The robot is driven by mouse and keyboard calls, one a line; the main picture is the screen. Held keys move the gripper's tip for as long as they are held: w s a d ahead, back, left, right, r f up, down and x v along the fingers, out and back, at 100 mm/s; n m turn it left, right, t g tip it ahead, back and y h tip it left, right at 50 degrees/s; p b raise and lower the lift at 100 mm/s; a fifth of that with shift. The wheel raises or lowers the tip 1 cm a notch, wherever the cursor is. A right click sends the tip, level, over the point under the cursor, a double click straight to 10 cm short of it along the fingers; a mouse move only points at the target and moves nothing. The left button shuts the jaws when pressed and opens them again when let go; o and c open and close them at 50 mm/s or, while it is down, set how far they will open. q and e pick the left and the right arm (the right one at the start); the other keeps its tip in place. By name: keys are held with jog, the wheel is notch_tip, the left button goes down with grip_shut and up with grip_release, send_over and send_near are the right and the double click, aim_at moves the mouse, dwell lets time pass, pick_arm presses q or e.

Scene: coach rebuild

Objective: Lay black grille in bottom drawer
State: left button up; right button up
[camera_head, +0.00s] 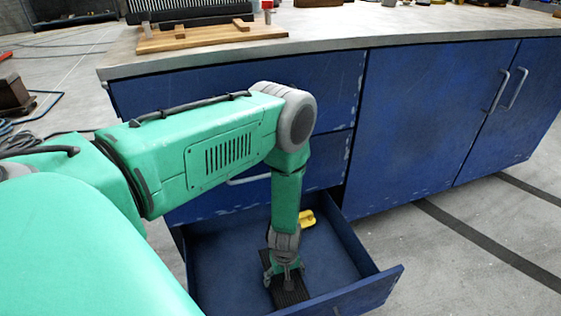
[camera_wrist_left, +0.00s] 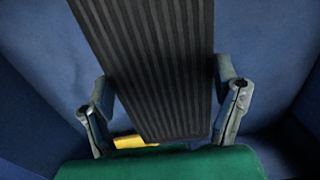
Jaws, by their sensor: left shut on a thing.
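The bottom drawer (camera_head: 345,232) of the blue cabinet is pulled open. My left gripper (camera_head: 284,278) reaches straight down into it. The black grille (camera_head: 290,296) is in the drawer, partly hidden under my gripper in the head view. In the left wrist view the ribbed black grille (camera_wrist_left: 150,60) runs between the two fingers of my left gripper (camera_wrist_left: 165,100), which is shut on it. I cannot tell whether the grille touches the drawer floor. My right gripper is in neither view.
A yellow object (camera_head: 307,218) lies in the drawer behind my gripper, and it shows in the left wrist view (camera_wrist_left: 134,141). The cabinet's worktop (camera_head: 330,27) above carries a wooden board (camera_head: 205,36) and other items. The drawer floor to the left is clear.

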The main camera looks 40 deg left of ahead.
aim_at(282, 275)
pick_arm(q)
jog(key=f, duration=0.1)
jog(key=a+f+b, duration=0.1)
jog(key=f, duration=0.1)
jog(key=shift+f, duration=0.25)
jog(key=shift+a+f, duration=0.25)
jog(key=shift+f, duration=0.45)
jog(key=shift+d+f+b, duration=0.25)
jog(key=shift+f+b, duration=0.7)
jog(key=shift+f, duration=0.25)
jog(key=shift+d+f, duration=0.15)
jog(key=shift+d, duration=0.1)
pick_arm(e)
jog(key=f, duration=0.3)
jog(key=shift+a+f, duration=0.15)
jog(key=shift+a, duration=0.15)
